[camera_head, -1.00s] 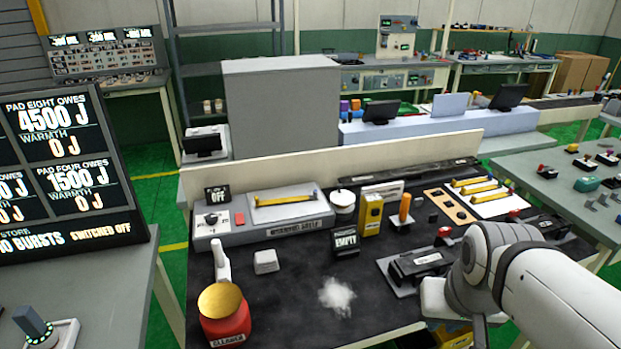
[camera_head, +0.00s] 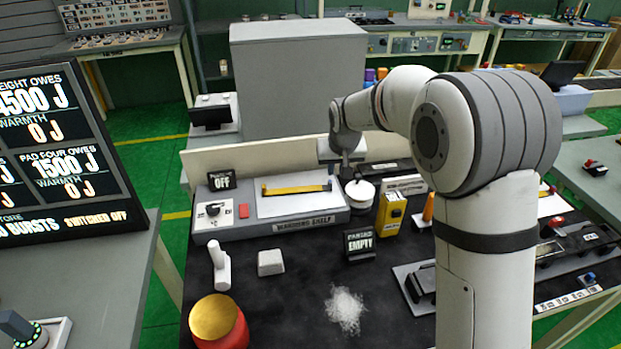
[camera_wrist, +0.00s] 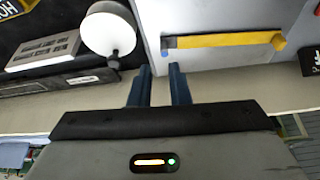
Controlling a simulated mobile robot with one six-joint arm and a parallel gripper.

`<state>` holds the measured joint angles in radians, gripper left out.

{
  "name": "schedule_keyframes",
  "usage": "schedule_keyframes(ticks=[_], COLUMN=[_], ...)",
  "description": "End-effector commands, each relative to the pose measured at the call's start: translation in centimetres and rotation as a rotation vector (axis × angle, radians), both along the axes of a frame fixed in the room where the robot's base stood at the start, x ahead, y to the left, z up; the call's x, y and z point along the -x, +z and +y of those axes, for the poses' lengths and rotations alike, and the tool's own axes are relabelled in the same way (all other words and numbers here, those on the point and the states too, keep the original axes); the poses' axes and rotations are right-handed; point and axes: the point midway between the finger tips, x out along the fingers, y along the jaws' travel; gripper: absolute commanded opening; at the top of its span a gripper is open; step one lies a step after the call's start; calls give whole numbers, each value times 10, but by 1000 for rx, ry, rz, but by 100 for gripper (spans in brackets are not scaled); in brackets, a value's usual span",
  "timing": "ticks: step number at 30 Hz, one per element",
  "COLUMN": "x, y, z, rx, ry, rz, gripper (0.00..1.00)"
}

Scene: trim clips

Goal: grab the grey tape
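I cannot make out anything that is clearly a grey tape in these frames. My gripper (camera_wrist: 160,74) is open in the wrist view, with two dark blue fingers apart and nothing between them. In the head view it hangs over the back of the black bench, by the right end of the warming shelf (camera_head: 276,232). A round white thing (camera_wrist: 104,32) with a dark knob lies left of the fingers in the wrist view; it also shows in the head view (camera_head: 359,196). A yellow strip (camera_wrist: 222,41) with a blue end lies right of the fingers, on the shelf.
A yellow box (camera_head: 389,214), an "EMPTY" sign (camera_head: 359,244), a white block (camera_head: 270,263), a white powdery pile (camera_head: 345,308) and a red container (camera_head: 228,342) stand on the bench. A low back panel (camera_head: 240,156) edges it. My arm hides part of the right side.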

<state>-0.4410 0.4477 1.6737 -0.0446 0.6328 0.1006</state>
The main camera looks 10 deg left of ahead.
Motion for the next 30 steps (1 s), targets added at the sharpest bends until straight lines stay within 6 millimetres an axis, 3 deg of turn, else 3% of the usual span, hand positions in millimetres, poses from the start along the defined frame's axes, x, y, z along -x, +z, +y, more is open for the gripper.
schedule_keyframes(ticks=[4, 21, 30], x=[-7, -33, -35], y=[-11, -73, -79], z=[13, 18, 17], rx=[-1, -1, -1], ry=[13, 8, 5], rz=[-3, -2, -4], gripper=[16, 16, 16])
